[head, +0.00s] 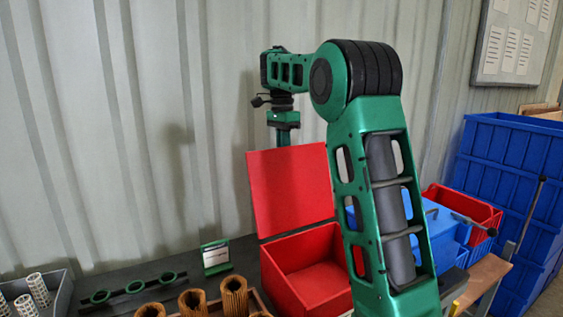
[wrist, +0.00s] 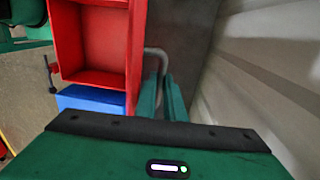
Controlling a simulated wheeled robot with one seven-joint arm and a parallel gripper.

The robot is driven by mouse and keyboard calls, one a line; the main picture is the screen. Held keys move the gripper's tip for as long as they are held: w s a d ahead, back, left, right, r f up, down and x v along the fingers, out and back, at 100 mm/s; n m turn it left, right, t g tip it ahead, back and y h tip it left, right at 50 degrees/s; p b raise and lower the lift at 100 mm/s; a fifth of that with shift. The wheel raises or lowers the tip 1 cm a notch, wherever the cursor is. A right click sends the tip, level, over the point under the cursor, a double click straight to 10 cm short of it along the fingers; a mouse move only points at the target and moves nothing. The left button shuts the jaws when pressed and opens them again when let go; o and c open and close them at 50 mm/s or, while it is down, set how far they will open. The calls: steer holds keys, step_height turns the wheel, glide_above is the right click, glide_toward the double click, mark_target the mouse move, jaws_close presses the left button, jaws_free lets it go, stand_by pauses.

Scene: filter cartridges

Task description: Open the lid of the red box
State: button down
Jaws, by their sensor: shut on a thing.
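The red box (head: 312,278) stands on the bench with its lid (head: 290,190) raised to about upright, so its empty-looking inside shows. My arm hides the box's right side. My gripper (head: 283,137) is at the lid's upper edge, and the lid hides its fingertips there. In the wrist view, the gripper fingers (wrist: 162,97) are closed around a grey bent handle (wrist: 158,53) beside the red lid edge. The open box (wrist: 95,42) also shows there, left of the fingers.
A green-framed card (head: 215,257), a dark rack with green rings (head: 135,287) and brown cartridges (head: 193,301) lie left of the box. A blue box (head: 440,235), a red bin (head: 465,208) and stacked blue crates (head: 520,150) stand right. A corrugated wall (head: 150,120) is close behind.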

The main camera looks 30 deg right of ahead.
steer(key=shift+w+r, duration=0.1)
steer(key=shift+w, duration=0.25)
steer(key=c, duration=1.8)
jaws_free()
steer(key=shift+w+a+f, duration=0.1)
steer(key=shift+w+f, duration=0.15)
steer(key=shift+w, duration=0.05)
steer(key=shift+c, duration=0.2)
steer(key=shift+s, duration=0.1)
steer(key=shift+s, duration=0.15)
step_height(320, 180, up, 11)
steer(key=shift+w, duration=0.45)
steer(key=shift+s, duration=0.1)
